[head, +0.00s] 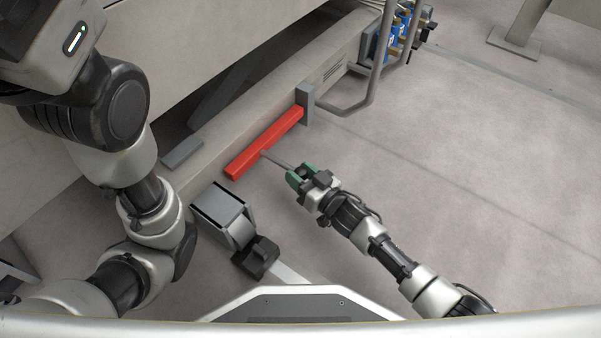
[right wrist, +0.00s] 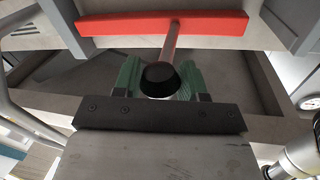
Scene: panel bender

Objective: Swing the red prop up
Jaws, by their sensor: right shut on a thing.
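The red prop (head: 262,146) is a long straight bar low along the side of the machine. Its far end meets a grey upright bracket (head: 306,103). A thin grey handle (head: 277,160) sticks out from the bar toward my right gripper (head: 299,177). The gripper's green fingers are shut on the handle's dark knob (right wrist: 160,78). In the right wrist view the red prop (right wrist: 160,23) lies across the top, beyond the fingers. My left arm comes in at the left, but I cannot see its gripper's fingers.
The pale machine body (head: 240,55) fills the upper left. A grey block (head: 182,152) lies on its lower ledge. A bent tube rail (head: 372,85) and blue fittings (head: 391,45) stand beyond the bracket.

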